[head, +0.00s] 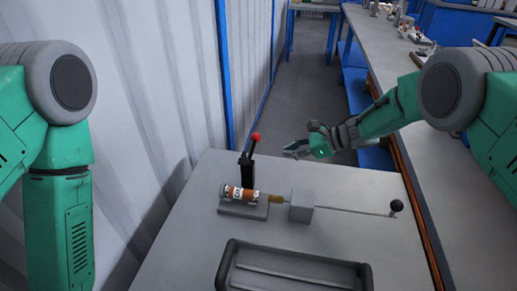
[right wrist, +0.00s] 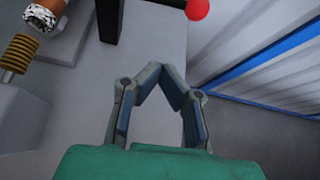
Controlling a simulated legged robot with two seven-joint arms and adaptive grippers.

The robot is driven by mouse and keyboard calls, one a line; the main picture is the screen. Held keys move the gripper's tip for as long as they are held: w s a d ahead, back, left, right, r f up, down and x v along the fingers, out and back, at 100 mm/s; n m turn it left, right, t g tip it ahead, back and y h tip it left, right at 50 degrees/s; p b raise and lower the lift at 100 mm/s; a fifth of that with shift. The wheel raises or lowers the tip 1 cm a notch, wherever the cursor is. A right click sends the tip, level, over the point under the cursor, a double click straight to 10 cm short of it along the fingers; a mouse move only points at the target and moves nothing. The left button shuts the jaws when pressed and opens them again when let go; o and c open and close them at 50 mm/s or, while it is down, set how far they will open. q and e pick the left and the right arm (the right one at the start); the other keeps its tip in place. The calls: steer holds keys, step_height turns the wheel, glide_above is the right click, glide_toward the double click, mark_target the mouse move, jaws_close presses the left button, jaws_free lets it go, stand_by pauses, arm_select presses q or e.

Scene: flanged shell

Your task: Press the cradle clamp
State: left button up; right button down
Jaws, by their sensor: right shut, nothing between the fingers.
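The cradle clamp (head: 248,166) is a black upright post and lever with a red ball knob (head: 256,136) at its top. The lever stands up, leaning slightly right. An orange and white cylinder (head: 238,192) lies in the grey cradle base (head: 243,210) at the foot of the clamp. My right gripper (head: 290,151) is shut and empty, to the right of the red knob and apart from it. In the right wrist view its fingertips (right wrist: 160,66) meet, and the red knob (right wrist: 197,9) shows beyond them at the top. My left gripper is out of view.
A grey block (head: 301,206) with a rod ending in a black ball (head: 396,205) stands right of the cradle. A dark tray (head: 293,272) lies at the table's near side. A corrugated wall (head: 150,90) is at the left.

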steer(key=shift+a+f, duration=0.2)
steer(key=b+x, duration=0.1)
steer(key=x, duration=0.8)
steer(key=shift+w+a+f, duration=0.1)
steer(key=shift+w+f, duration=0.05)
steer(key=shift+f, duration=0.15)
steer(key=r, duration=0.1)
steer(key=a+r+p, duration=0.1)
steer(key=r, duration=0.1)
steer(key=shift+r, duration=0.6)
steer(key=shift+d, duration=0.1)
